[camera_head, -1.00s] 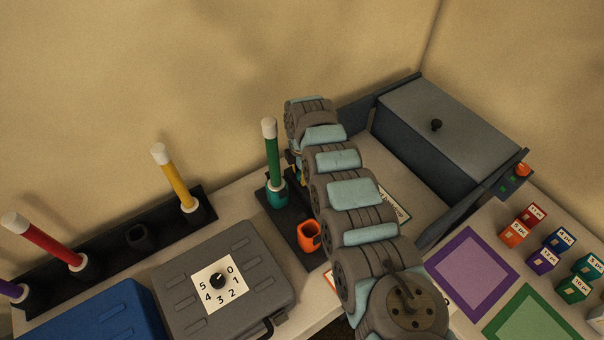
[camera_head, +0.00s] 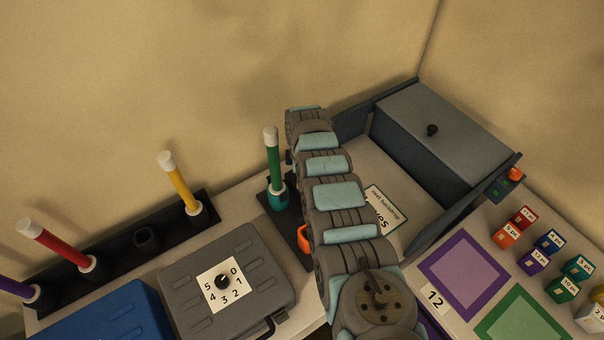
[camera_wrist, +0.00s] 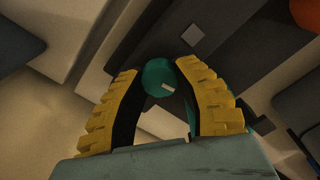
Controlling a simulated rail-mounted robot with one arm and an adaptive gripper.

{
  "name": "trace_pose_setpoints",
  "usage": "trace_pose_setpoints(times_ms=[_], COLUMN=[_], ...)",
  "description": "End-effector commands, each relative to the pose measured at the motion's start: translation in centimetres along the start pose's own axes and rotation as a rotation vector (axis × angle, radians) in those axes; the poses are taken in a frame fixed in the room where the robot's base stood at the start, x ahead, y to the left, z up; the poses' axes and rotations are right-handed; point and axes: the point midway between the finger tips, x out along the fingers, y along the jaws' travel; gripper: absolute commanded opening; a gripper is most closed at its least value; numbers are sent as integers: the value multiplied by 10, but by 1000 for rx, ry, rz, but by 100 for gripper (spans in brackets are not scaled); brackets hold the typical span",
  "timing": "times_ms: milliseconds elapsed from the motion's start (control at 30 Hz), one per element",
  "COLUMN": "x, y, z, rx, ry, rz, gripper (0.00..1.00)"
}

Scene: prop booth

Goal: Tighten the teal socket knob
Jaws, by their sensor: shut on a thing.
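In the wrist view the teal knob (camera_wrist: 160,77), round with a small pale mark on its face, sits between the yellow fingertips of my gripper (camera_wrist: 162,80). The fingers are shut on it, one at each side. In the head view the teal socket (camera_head: 278,194) stands on a dark base plate and holds an upright green rod (camera_head: 273,160) with a white cap. My arm hides the gripper and the knob there.
An orange socket (camera_head: 304,239) is partly behind my arm. A grey case (camera_head: 245,260) with a numbered dial stands at left of it. A dark rack (camera_head: 115,255) holds several coloured rods. A grey lidded box (camera_head: 445,115) and a sign (camera_head: 380,208) lie to the right.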

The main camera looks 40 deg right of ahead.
Motion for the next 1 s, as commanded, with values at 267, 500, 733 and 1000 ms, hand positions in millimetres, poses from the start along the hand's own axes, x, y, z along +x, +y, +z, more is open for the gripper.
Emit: trace_pose_setpoints(times_ms=[267, 500, 733, 1000], x=[0, 1, 2, 2], y=[0, 0, 0, 0], z=[-1, -1, 0, 0], rx=[245, 402, 492, 524], ry=[-1, 1, 0, 1], rz=[1, 1, 1, 0], gripper=[0, 0, 0, 0])
